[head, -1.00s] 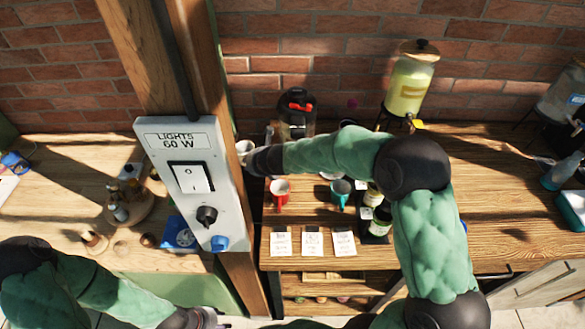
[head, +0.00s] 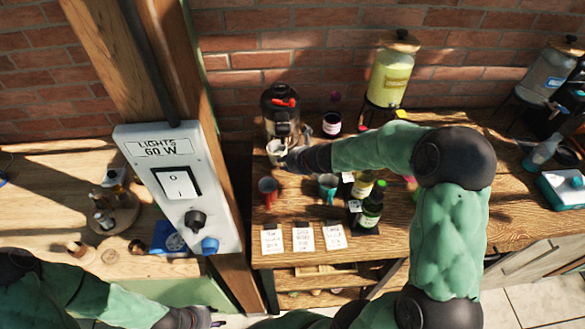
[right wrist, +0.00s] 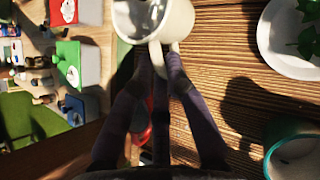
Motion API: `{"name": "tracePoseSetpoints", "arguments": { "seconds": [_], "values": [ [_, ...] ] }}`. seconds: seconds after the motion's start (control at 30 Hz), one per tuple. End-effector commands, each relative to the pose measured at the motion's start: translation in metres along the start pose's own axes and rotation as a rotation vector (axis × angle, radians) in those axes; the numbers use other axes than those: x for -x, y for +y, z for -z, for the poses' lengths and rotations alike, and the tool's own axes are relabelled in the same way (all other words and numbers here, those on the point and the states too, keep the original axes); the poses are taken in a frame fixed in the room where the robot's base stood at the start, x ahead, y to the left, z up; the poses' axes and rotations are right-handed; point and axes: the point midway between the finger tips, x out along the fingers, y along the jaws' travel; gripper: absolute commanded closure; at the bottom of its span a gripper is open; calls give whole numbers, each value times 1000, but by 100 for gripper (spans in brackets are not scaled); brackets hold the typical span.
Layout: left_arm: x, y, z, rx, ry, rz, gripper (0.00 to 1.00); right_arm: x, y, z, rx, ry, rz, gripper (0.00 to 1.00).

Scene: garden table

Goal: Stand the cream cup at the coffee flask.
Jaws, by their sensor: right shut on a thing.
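The coffee flask (head: 281,108), a steel urn with a black lid and red handle, stands at the back of the table by the wall. The cream cup (head: 274,150) is just in front of it, below its tap side. My right gripper (head: 288,159) is shut on the cup; in the right wrist view the fingers (right wrist: 160,68) pinch the handle of the cream cup (right wrist: 178,28). I cannot tell whether the cup's base touches the table. My left gripper (head: 208,318) is low at the left, partly cut off; its jaws are unclear.
A red mug (head: 267,191) and a teal mug (head: 328,186) stand in front, with bottles (head: 371,208) to their right. Several white cards (head: 303,240) lie near the front edge. A white plate with leaves (right wrist: 297,66) is beside the cup. A post with a switch box (head: 180,190) stands left.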

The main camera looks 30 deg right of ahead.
Motion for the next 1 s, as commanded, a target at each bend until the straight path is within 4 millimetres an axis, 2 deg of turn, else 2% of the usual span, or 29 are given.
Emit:
{"name": "tracePoseSetpoints", "arguments": {
  "seconds": [0.1, 0.27, 0.6, 0.97, 1.0],
  "values": [
    [2, 1, 0, 0, 0, 0, 61, 8, -13, 4, -1, -1, 2, 100],
    [2, 1, 0, 0, 0, 0, 61, 10, -18, 8, 1, -1, -1, 100],
    [-19, -7, 1, 0, 0, 0, 61, -14, -24, 32, 0, -1, 0, 100],
    [-20, -7, 1, 0, 0, 0, 61, -16, -24, 33, 1, -1, 0, 100],
    [-20, -7, 1, 0, 0, 0, 61, -16, -24, 33, 0, 0, 0, 79]
  ]
}}
